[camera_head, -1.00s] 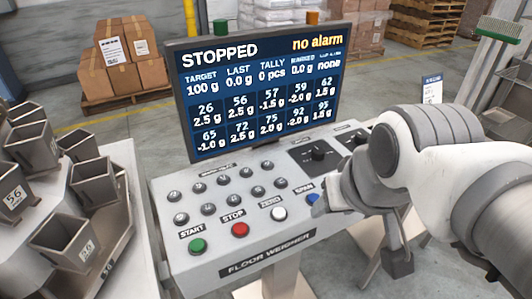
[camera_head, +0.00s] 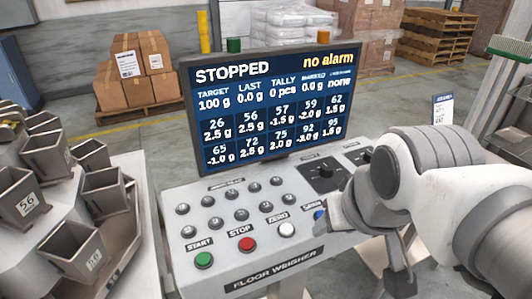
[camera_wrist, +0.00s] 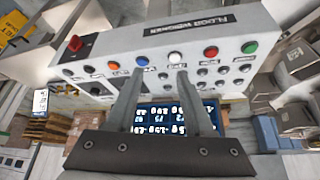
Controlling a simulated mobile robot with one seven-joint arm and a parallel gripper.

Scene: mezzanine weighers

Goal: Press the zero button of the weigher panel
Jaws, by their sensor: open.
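The weigher panel (camera_head: 232,207) is a pale sloped box labelled FLOOR WEIGHER. Its zero button (camera_head: 287,230) is white, between the red stop button (camera_head: 247,244) and the blue span button (camera_head: 319,215). In the head view my gripper (camera_head: 328,212) is at the panel's right part by the blue button, its fingertips hard to make out. In the wrist view the panel appears upside down. There my gripper (camera_wrist: 159,74) is open and empty, its fingers pointing at the button row. The white zero button (camera_wrist: 175,57) appears just beyond one fingertip; contact cannot be told.
A screen (camera_head: 265,110) behind the panel reads STOPPED and no alarm. Metal weigh buckets (camera_head: 72,245) stand at the left. The wrist view also shows an orange button (camera_wrist: 113,66) and a red knob (camera_wrist: 75,43). Boxes on pallets (camera_head: 135,70) stand far behind.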

